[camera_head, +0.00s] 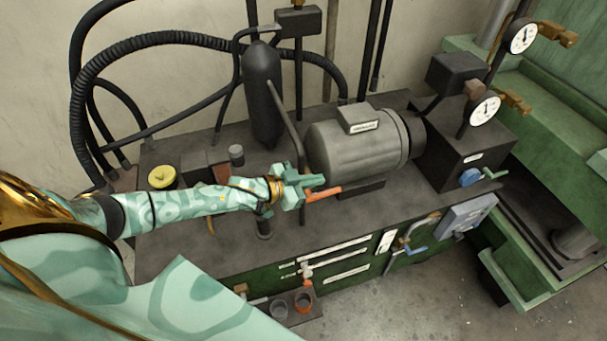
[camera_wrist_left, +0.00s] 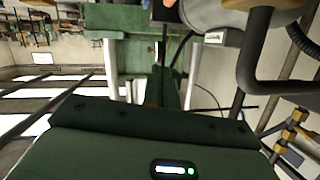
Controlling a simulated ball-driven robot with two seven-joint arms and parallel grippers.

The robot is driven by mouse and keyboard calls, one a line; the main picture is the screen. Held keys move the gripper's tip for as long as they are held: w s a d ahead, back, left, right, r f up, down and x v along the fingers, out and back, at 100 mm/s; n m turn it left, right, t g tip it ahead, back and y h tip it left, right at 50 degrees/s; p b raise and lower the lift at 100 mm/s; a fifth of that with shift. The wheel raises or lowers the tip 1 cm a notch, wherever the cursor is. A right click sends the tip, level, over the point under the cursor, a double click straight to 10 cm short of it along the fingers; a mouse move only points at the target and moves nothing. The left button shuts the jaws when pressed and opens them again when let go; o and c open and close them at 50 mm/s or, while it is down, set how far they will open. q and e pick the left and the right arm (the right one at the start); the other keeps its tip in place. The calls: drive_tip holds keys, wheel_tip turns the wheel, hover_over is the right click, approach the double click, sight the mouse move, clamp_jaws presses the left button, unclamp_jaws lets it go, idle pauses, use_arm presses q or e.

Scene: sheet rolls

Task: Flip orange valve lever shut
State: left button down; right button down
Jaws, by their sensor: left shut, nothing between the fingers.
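The orange valve lever (camera_head: 325,193) shows in the head view above the machine's top, in front of the grey motor. It points right and slightly up from beside my left gripper. My left gripper (camera_head: 314,181), pale green, is shut and empty with its fingertips close to the lever. I cannot tell whether they touch it. The gripper hides the lever's inner end and its valve body. In the left wrist view the dark green gripper body fills the lower part, and the lever does not show clearly. My right gripper is not in view.
The grey motor (camera_head: 355,147) stands just behind the gripper, and a black cylinder (camera_head: 263,95) with a bent pipe stands behind it to the left. Pressure gauges (camera_head: 485,109) are at the right. A yellow knob (camera_head: 162,177) sits behind my forearm. Black hoses line the wall.

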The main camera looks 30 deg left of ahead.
use_arm(q)
drive_tip(key=s+r, duration=0.1)
drive_tip(key=s+a+r, duration=0.1)
drive_tip(key=shift+s+a+r, duration=0.15)
drive_tip(key=shift+s+a, duration=0.05)
drive_tip(key=shift+s, duration=0.1)
idle(0.3)
